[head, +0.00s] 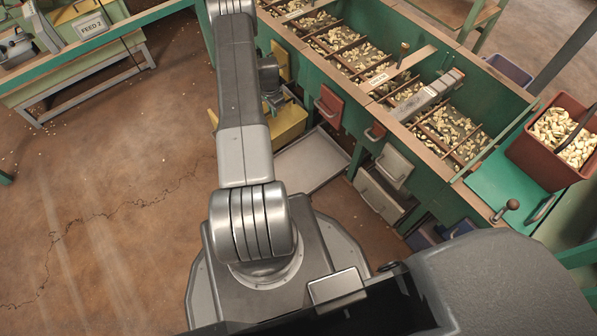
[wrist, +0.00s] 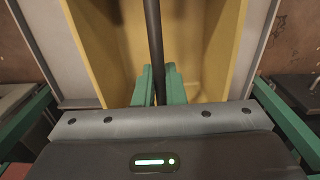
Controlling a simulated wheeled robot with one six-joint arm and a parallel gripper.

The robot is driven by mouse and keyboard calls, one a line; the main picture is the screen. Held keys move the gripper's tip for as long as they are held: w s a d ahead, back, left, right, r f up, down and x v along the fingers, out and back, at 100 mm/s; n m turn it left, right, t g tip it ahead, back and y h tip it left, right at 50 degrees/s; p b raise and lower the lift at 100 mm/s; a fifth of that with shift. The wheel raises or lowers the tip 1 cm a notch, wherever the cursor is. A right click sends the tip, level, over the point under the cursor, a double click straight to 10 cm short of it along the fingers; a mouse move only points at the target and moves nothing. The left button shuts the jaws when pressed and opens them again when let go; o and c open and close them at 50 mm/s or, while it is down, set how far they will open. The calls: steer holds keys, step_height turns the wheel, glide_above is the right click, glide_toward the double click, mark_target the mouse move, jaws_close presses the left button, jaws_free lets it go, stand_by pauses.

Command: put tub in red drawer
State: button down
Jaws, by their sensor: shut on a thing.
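A yellow tub (head: 288,124) is partly hidden behind my arm in the head view, beside the green hopper bench. The wrist view looks down into the yellow tub (wrist: 112,45), which has a thin black handle (wrist: 153,35). My gripper (wrist: 159,88) has its green fingers shut on that handle. The tub's inside looks bare where it shows. A red drawer front (head: 328,105) is on the bench side, right of the tub, and a smaller red front (head: 375,133) is farther right. I cannot tell whether the tub touches the pale tray below.
The pale flat tray (head: 312,160) lies low in front of the bench. Pale drawers (head: 378,194) stick out to its right. The green bench (head: 500,95) holds nuts in divided bays. A red-brown bin (head: 540,160) of nuts stands at right. The floor at left is clear.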

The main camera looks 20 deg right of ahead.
steer(key=s+d+f+b, duration=0.2)
steer(key=s+d, duration=0.1)
steer(key=s, duration=0.5)
steer(key=s+d+f+b, duration=0.2)
steer(key=s+d+f, duration=0.1)
steer(key=s, duration=0.6)
steer(key=shift+s+d+m, duration=0.15)
steer(key=shift+d+m, duration=0.1)
steer(key=shift+m, duration=0.05)
steer(key=shift+f, duration=0.2)
steer(key=c, duration=1.5)
jaws_free()
steer(key=shift+r, duration=0.1)
step_height(320, 180, up, 12)
steer(key=p, duration=0.4)
